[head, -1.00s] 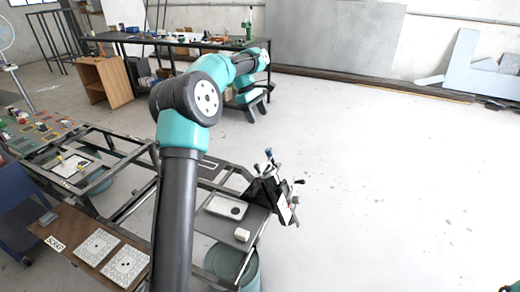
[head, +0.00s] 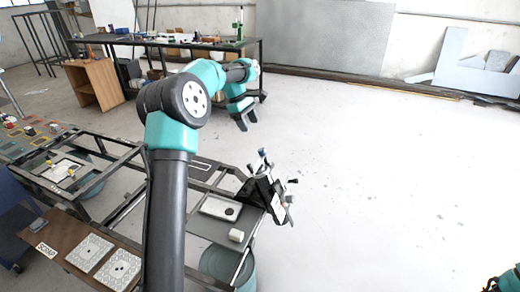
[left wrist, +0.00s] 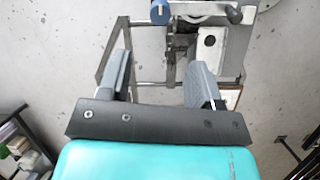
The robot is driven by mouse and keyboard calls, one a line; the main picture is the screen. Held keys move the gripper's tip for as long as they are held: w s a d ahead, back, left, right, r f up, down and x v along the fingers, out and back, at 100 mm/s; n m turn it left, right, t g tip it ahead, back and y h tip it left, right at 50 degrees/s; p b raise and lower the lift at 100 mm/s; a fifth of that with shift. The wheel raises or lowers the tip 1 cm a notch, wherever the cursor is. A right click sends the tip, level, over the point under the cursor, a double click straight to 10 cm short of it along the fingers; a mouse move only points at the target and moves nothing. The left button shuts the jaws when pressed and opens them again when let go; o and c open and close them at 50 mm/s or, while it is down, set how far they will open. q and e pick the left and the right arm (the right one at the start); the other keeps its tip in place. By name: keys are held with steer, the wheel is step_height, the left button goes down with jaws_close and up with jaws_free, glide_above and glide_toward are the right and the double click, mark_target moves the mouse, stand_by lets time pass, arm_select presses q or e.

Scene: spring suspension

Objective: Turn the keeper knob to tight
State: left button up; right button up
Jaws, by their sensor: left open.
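A dark, tilted fixture with a white-faced plate (head: 279,205) stands at the right end of the metal frame. A blue knob (head: 262,153) tops it, and a black lever with a ball end sits on its right side. In the left wrist view the blue knob (left wrist: 160,12) is at the top edge, beside a dark round knob (left wrist: 235,15). I cannot tell which one is the keeper knob. My left gripper (head: 246,124) is open and empty, above the fixture and apart from it. Its fingers (left wrist: 158,80) point toward the fixture in the wrist view.
A brown board (head: 70,238) with two patterned plates is at lower left. A workbench (head: 160,42) stands behind.

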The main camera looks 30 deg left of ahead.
mark_target(260, 150)
arm_select(q)
steer(key=x, duration=1.2)
steer(key=c, duration=0.9)
